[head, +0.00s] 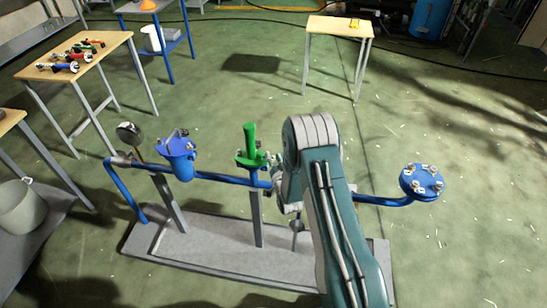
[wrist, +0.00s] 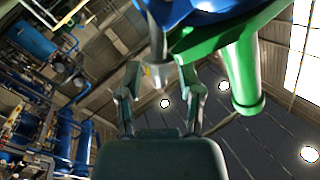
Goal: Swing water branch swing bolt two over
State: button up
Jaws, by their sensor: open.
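A blue pipe run (head: 223,178) stands over a grey base plate, with a green valve (head: 249,146) near its middle. A blue round flange (head: 421,182) with several small pale bolts sits at its right end. A blue vessel (head: 179,155) with metal fittings on top stands at the left. My gripper is mostly hidden behind my arm in the head view. In the wrist view my gripper (wrist: 160,92) is open, looking up. A grey rod with a wider end (wrist: 157,45) hangs near its fingertips, beside the green part (wrist: 240,75). I cannot tell whether they touch, or which bolt is two.
The grey base plate (head: 205,240) spans the floor under the pipe. A table with coloured tools (head: 40,72) and a grey bucket (head: 21,207) stand at the left. A small wooden table (head: 340,27) is at the back. The floor at the right is clear.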

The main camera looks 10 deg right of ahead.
grip_shut()
dwell(0.4)
jog(key=shift+w+a+r+n+g, duration=0.15)
jog(key=shift+a+n+g, duration=0.25)
jog(key=shift+n, duration=0.25)
jog(key=shift+w+a+r+n+g, duration=0.1)
jog(key=shift+a+n+g, duration=0.25)
jog(key=shift+n, duration=0.3)
jog(key=shift+w+a+n+g+h, duration=0.3)
jog(key=shift+a+n+g+h, duration=0.3)
jog(key=shift+n, duration=0.6)
jog(key=shift+a, duration=0.2)
grip_release()
jog(key=shift+f, duration=0.1)
